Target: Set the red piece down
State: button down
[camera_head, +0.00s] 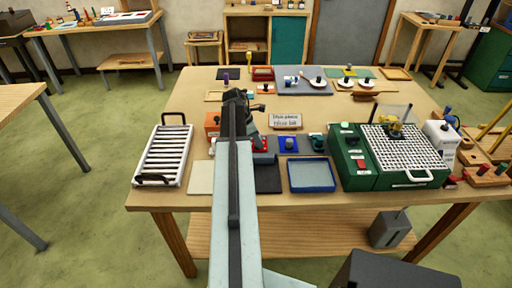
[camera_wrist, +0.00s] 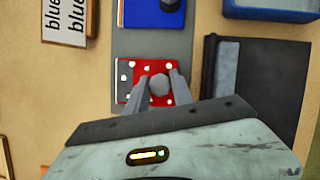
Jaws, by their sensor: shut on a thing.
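My gripper (camera_wrist: 159,84) is shut on the grey knob (camera_wrist: 159,86) of the red piece in the wrist view, one finger on each side. The red piece (camera_wrist: 141,69) is a flat, roughly square red plate with white dots. It lies over a grey strip (camera_wrist: 152,43); I cannot tell whether it touches the strip or hangs just above it. In the head view the red piece (camera_head: 260,143) shows as a small patch beside my gripper, and my arm hides much around it.
A blue piece (camera_head: 289,144) and a green piece (camera_head: 318,142) stand to the right, behind a blue tray (camera_head: 312,187). A dark tray (camera_head: 268,178) lies on the near side. A label sign (camera_head: 286,121) stands behind. A white rack (camera_head: 165,155) is left, a green grill box (camera_head: 360,175) right.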

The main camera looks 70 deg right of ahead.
jog(key=shift+f, duration=0.1)
jog(key=c, duration=1.1)
grip_release()
jog(key=shift+r+p, duration=0.35)
jog(key=shift+r, duration=0.15)
jog(key=p+v, duration=1)
jog(key=v, duration=0.1)
jog(key=shift+r, duration=0.15)
jog(key=shift+w+a, duration=0.1)
